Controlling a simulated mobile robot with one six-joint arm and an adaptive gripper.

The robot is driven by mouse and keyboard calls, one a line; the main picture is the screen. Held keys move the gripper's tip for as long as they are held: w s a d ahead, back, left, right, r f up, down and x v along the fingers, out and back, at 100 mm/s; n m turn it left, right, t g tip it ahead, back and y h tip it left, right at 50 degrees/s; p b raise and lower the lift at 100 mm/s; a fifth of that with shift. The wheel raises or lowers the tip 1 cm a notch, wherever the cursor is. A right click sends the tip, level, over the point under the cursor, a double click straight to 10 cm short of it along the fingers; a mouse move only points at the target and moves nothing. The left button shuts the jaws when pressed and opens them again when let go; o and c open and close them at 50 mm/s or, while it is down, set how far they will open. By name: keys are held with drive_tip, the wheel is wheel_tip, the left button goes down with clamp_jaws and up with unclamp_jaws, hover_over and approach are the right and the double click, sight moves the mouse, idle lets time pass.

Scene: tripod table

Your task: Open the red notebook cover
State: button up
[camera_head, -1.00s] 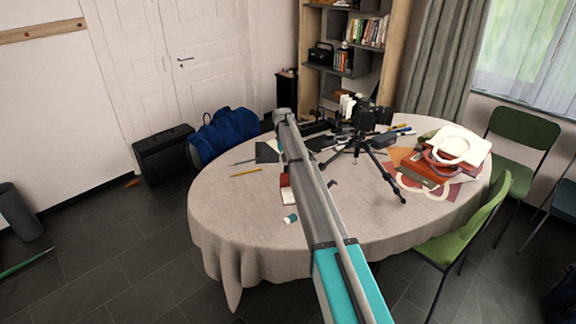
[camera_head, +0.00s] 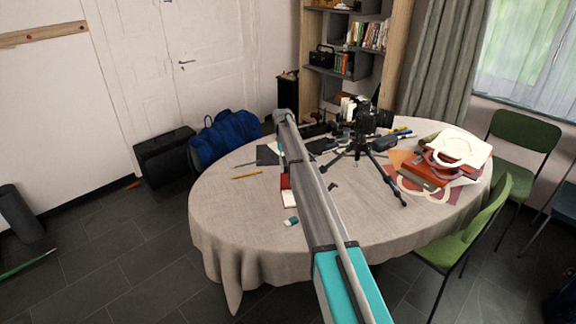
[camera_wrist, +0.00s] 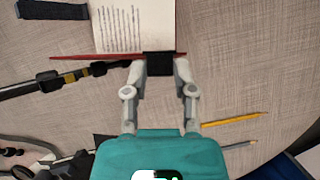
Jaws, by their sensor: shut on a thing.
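The red notebook (camera_head: 290,198) lies on the round table, partly behind my arm, with a white page and a strip of red cover showing in the head view. In the wrist view, its lined, written page (camera_wrist: 135,25) lies bare at the top. The red cover (camera_wrist: 85,57) shows nearly edge-on as a thin line, standing up from the page. My gripper (camera_wrist: 159,63) is shut on the cover's edge, its dark fingertips together there. In the head view, my gripper is hidden behind my arm.
A camera on a black tripod (camera_head: 362,150) stands right of my arm; a leg (camera_wrist: 60,80) reaches close to the notebook. A yellow pencil (camera_head: 247,176) lies left, a small teal-and-white object (camera_head: 291,221) in front. Bags and books (camera_head: 440,165) crowd the right. The table's front left is clear.

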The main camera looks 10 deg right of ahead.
drive_tip(key=shift+w, duration=0.75)
drive_tip(key=shift+w+a+f, duration=0.1)
drive_tip(key=shift+w, duration=1)
drive_tip(key=shift+w, duration=0.15)
drive_tip(key=shift+w+f+b, duration=0.2)
drive_tip(key=shift+w+b, duration=0.05)
drive_tip(key=shift+w, duration=0.25)
drive_tip(key=shift+w+f+b, duration=0.2)
drive_tip(key=shift+w+b, duration=0.05)
drive_tip(key=shift+w, duration=0.25)
drive_tip(key=shift+w+f, duration=0.1)
drive_tip(key=shift+w, duration=0.05)
